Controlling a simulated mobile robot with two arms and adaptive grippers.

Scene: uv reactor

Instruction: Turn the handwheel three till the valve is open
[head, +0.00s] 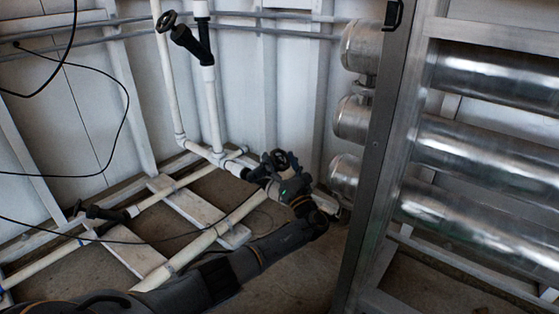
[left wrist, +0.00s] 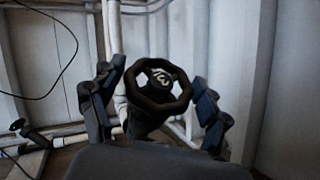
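The dark handwheel three (left wrist: 160,77) sits in the middle of the left wrist view, an angular ring with a pale mark on its hub. In the head view handwheel three (head: 283,160) tops a dark valve at the end of a white pipe. My left gripper (left wrist: 158,90) is open, with one finger on each side of the wheel and gaps to the rim visible. In the head view my left gripper (head: 275,172) is at the wheel and partly hides the valve. Whether a finger touches the rim I cannot tell. My right gripper is out of view.
Another dark handwheel (head: 166,21) is high on a white pipe, and a further dark valve (head: 105,213) is low at left. A metal frame (head: 375,150) with shiny cylinders (head: 480,155) stands at right. Black cables hang at left. White pipes run along the floor.

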